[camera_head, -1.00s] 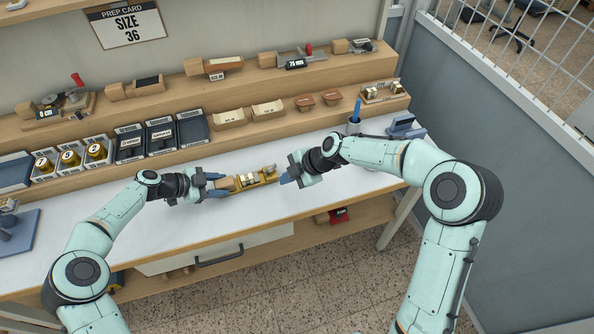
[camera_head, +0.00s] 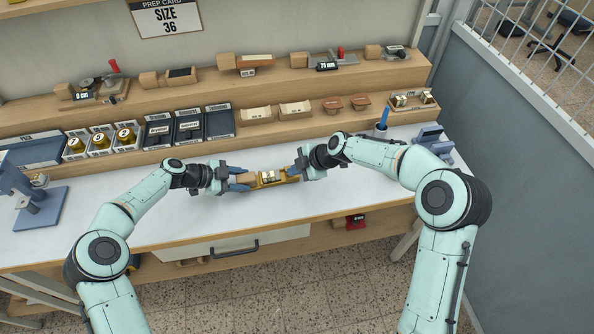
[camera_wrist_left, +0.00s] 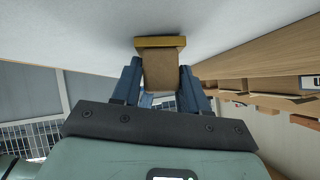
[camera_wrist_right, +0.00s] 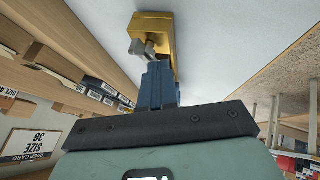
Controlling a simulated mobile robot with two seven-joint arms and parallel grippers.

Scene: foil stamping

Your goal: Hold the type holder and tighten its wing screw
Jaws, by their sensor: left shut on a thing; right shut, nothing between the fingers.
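The type holder is a brass frame (camera_head: 266,185) with a wooden handle (camera_head: 246,179) on its left end and pale type pieces inside. It lies at the middle of the white worktop in the head view. My left gripper (camera_head: 240,181) is shut on the wooden handle, which also shows between its fingers in the left wrist view (camera_wrist_left: 161,70). My right gripper (camera_head: 293,171) is shut at the holder's right end. In the right wrist view its closed fingertips (camera_wrist_right: 155,68) meet a small grey wing screw (camera_wrist_right: 140,47) beside the brass frame (camera_wrist_right: 153,25); the fingertips partly hide the contact.
Behind the worktop (camera_head: 150,225) stand stepped wooden shelves with brass rolls (camera_head: 100,140), dark boxes (camera_head: 190,130) and cream blocks (camera_head: 256,114). A blue pen cup (camera_head: 381,127) is at the right, a blue-grey press (camera_head: 35,205) at the left. The front worktop is clear.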

